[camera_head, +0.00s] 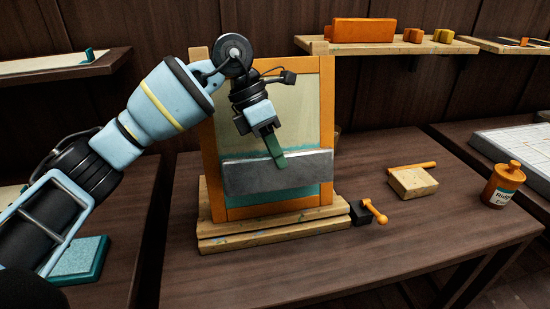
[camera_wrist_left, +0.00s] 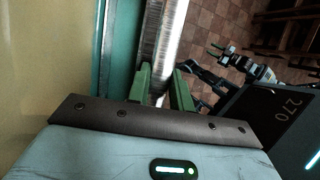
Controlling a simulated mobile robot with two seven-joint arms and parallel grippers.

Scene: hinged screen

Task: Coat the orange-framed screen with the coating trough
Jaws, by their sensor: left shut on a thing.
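The orange-framed screen (camera_head: 327,105) stands upright on a wooden base (camera_head: 270,233), its pale mesh (camera_head: 300,115) facing me. The coating trough (camera_head: 300,175), a long grey metal bar, lies across the lower mesh, close against it; contact is hard to tell. A teal band (camera_head: 275,207) shows below the trough. In the left wrist view the green fingers (camera_wrist_left: 160,92) are by the shiny trough (camera_wrist_left: 163,40). An arm, likely my right, shows small there; its gripper (camera_wrist_left: 216,48) is unclear.
A clamp with an orange handle (camera_head: 375,212) sits at the base's right end. A wooden block (camera_head: 412,183) and an orange jar (camera_head: 503,184) stand farther right. Shelves hold an orange box (camera_head: 362,30). The table front (camera_head: 380,265) is clear.

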